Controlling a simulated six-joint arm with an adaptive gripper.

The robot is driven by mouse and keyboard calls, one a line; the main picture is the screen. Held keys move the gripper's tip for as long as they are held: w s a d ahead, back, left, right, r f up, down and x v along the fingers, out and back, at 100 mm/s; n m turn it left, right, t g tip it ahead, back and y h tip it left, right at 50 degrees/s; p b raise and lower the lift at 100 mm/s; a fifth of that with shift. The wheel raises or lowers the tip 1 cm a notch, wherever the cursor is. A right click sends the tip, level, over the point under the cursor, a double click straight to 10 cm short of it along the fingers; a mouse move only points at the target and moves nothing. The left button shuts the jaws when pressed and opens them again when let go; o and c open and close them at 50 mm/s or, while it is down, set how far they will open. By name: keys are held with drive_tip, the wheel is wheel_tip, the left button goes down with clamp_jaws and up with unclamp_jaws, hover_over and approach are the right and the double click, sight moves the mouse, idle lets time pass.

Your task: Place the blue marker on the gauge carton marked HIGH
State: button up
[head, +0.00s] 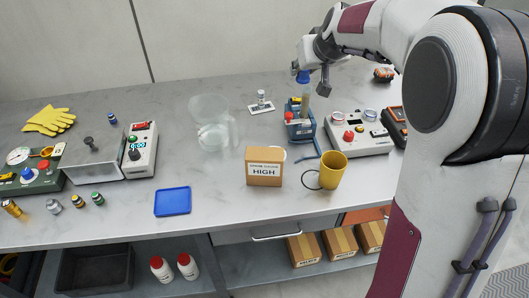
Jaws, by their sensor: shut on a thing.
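The carton marked HIGH (264,170) is a small brown box with a white label, upright near the middle of the bench. My gripper (309,77) is at the back right, above a blue device (300,127). It is shut on a blue-topped thing (302,76). A tan, tube-like part (306,104) shows just below it; I cannot tell whether the two are joined. I cannot tell which blue thing is the marker. The carton's top looks bare.
A yellow mug (332,171) stands close right of the carton, with a dark loop beside it. A clear jug (212,122) stands behind left. A blue tray (173,202) lies at the front left. A grey instrument (358,134) stands at right. Bench between tray and carton is clear.

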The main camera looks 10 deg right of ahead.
drive_tip(key=s+a+f+n+y, duration=0.1)
drive_tip(key=s+a+n+y, duration=0.25)
drive_tip(key=s+a, duration=0.5)
drive_tip(key=n+g+y, duration=0.2)
drive_tip(key=n+g, duration=0.1)
drive_tip(key=n, duration=0.2)
hover_over(265, 153)
drive_tip(key=shift+f, duration=0.8)
drive_tip(key=shift+f, duration=3.15)
drive_tip(key=shift+f, duration=1.85)
drive_tip(key=shift+f, duration=0.1)
